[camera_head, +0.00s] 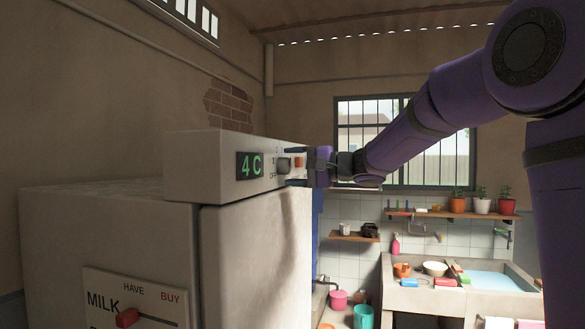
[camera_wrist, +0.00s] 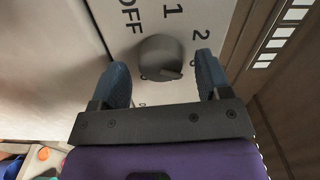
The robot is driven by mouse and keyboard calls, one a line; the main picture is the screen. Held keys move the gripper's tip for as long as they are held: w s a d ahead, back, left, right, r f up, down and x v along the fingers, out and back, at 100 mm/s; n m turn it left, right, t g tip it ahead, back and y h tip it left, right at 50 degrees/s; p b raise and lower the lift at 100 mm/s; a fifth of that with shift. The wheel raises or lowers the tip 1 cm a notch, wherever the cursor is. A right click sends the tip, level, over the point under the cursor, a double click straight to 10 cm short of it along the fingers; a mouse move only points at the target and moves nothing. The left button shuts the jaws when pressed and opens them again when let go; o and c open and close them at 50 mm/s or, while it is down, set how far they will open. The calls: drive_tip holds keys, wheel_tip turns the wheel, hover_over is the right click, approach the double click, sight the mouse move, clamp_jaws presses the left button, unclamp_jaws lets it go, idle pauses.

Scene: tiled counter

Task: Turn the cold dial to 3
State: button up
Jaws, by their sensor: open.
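The cold dial (camera_wrist: 162,57) is a round grey knob on a pale panel in the wrist view. OFF, 1 and 2 are printed around it; I cannot make out a 3. A raised ridge shows on its lower right, but I cannot tell which mark it points to. In the head view the dial (camera_head: 284,164) sits on the white top box of the fridge, beside a green "4 C" display (camera_head: 250,165). My gripper (camera_wrist: 161,66) is open, its blue fingers either side of the dial with gaps showing. It also appears at the panel in the head view (camera_head: 295,167).
The fridge (camera_head: 110,235) fills the lower left, with a MILK slider board (camera_head: 130,305) on its side. A barred window (camera_head: 400,140), a shelf with pots (camera_head: 445,213) and a sink (camera_head: 490,280) stand behind my arm.

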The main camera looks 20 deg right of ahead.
drive_tip(key=v, duration=1)
drive_tip(key=shift+s+d, duration=0.15)
drive_tip(key=shift+d, duration=0.05)
drive_tip(key=s+a+f+n+g+h, duration=0.25)
drive_tip(key=s+a+f, duration=0.2)
drive_tip(key=s, duration=0.45)
drive_tip(key=s+a+f+n+g+h, duration=0.1)
drive_tip(key=s+a+f+g+h, duration=0.25)
drive_tip(key=s+f, duration=0.4)
drive_tip(key=s+d+f+n+h, duration=0.1)
drive_tip(key=s+d+f+h, duration=0.2)
drive_tip(key=s, duration=0.4)
drive_tip(key=s+d+f+n+h, duration=0.1)
drive_tip(key=s+d+f+h, duration=0.2)
drive_tip(key=s+h, duration=0.2)
drive_tip(key=shift+s+f+t+h, duration=0.3)
drive_tip(key=shift+s+f, duration=0.1)
drive_tip(key=shift+s, duration=1)
drive_tip(key=shift+n, duration=0.25)
